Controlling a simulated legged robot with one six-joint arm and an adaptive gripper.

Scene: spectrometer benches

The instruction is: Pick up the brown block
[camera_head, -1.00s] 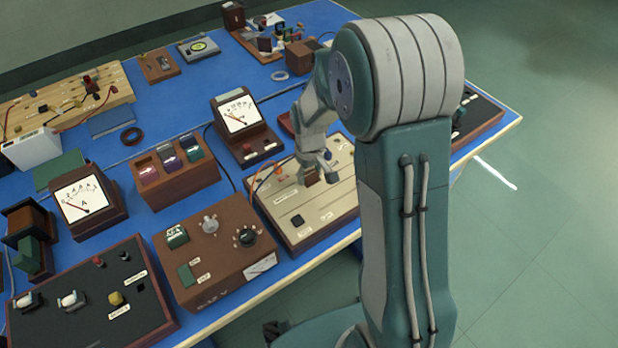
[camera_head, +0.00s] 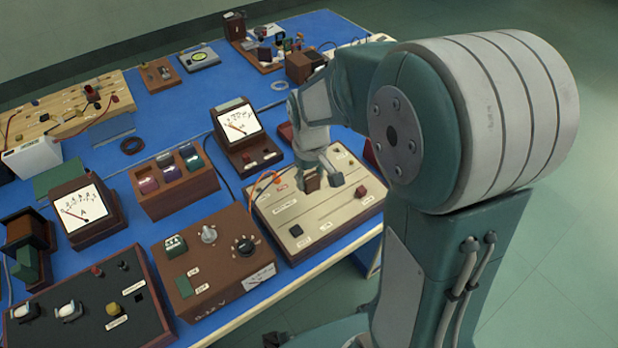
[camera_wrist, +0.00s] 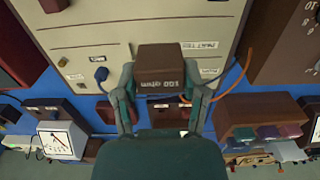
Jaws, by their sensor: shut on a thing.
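The brown block (camera_wrist: 160,70) is between the fingers of my gripper (camera_wrist: 160,90) in the wrist view, and its face carries the label "100 ohm". My gripper is shut on it from both sides. In the head view my gripper (camera_head: 321,178) is over the cream-topped panel (camera_head: 335,213), with the brown block (camera_head: 311,182) at its fingertips. I cannot tell whether the block touches the panel or is lifted just clear of it.
A brown control box (camera_head: 212,262) with knobs stands left of the panel. A meter (camera_head: 240,135) stands behind it, and a box with three coloured inserts (camera_head: 172,182) is farther left. Cables (camera_head: 262,185) lie at the panel's left edge. Green floor is clear at right.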

